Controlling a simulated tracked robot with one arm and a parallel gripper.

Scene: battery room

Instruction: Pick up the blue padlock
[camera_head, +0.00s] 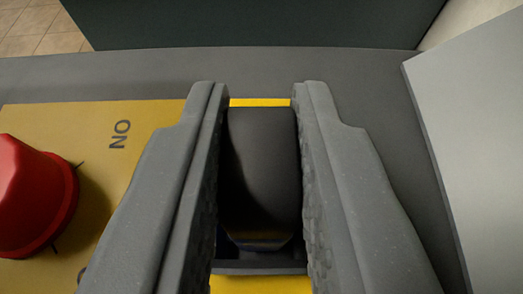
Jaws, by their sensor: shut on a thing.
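My gripper (257,105) has its two grey jaws on either side of a dark, rounded block (262,160) and is shut on it. The block looks black to dark grey, with a slightly bluish dark part low down near the jaws' base. It stands on a yellow panel (100,125). The jaws hide the block's sides. No clearly blue padlock shows, and I cannot tell whether this block is the padlock.
A red knob (32,195) stands on the yellow panel at the left, beside printed letters. A grey surface (260,72) surrounds the panel. A light grey plate (475,130) rises at the right. A dark green face (260,24) and floor tiles (38,28) lie beyond.

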